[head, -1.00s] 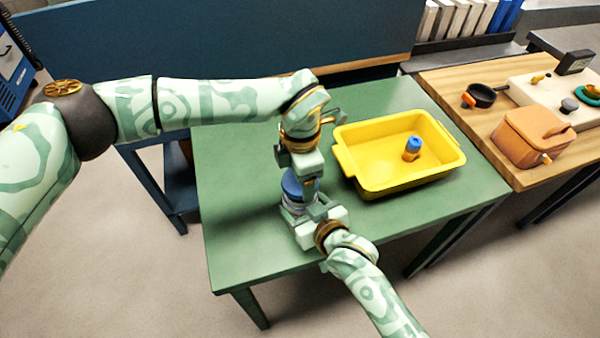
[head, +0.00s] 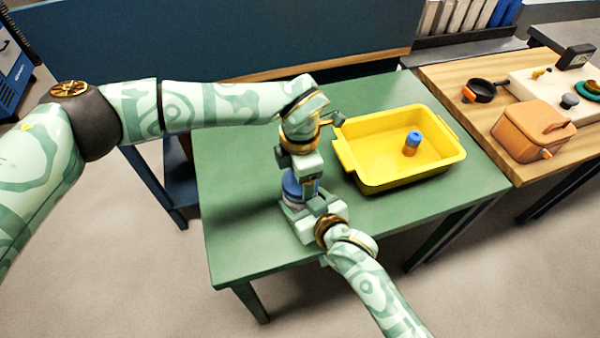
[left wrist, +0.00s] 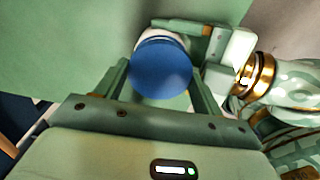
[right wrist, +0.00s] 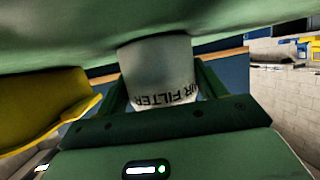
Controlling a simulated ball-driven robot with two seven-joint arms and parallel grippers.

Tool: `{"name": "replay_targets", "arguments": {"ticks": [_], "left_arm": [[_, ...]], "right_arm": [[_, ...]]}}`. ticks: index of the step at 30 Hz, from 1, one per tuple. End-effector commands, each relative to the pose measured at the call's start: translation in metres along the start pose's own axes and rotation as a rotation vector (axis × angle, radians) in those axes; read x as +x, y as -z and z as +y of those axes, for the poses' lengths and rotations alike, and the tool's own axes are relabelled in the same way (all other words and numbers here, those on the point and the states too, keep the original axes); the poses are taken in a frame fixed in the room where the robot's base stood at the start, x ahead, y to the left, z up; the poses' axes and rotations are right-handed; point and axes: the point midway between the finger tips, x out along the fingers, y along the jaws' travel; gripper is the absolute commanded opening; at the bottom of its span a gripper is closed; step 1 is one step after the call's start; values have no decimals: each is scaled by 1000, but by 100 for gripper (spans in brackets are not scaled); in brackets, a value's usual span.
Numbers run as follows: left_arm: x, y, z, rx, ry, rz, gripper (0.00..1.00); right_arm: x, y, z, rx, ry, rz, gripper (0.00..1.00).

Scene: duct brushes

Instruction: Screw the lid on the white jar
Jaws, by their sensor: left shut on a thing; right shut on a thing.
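The white jar (right wrist: 158,75) stands on the green table, with dark lettering on its side in the right wrist view. My right gripper (head: 308,215) is shut around the jar's body from the front right. The blue lid (head: 292,188) is at the top of the jar, and it also shows in the left wrist view (left wrist: 160,70). My left gripper (head: 300,180) reaches down from above and is shut on the lid. The lid covers the jar's mouth, so I cannot tell how far it is threaded.
The green table (head: 235,225) is bare at the left and front. A wooden table (head: 455,90) with an orange box (head: 533,133) is at the right.

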Motion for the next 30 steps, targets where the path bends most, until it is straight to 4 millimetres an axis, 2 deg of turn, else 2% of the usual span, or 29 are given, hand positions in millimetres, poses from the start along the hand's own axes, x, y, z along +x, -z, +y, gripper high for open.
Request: {"name": "replay_targets", "arguments": {"ticks": [15, 16, 19, 23, 30], "left_arm": [[10, 0, 0, -1, 0, 0, 47], [10, 0, 0, 0, 0, 0, 47], [10, 0, 0, 46, -1, 0, 47], [10, 0, 1, 320, -4, 2, 47], [10, 0, 2, 1144, -4, 3, 47]], "right_arm": [[0, 0, 0, 0, 0, 0, 29], [0, 0, 0, 0, 0, 0, 6], [0, 0, 0, 0, 0, 0, 6], [0, 0, 0, 0, 0, 0, 6], [0, 0, 0, 0, 0, 0, 6]]}}
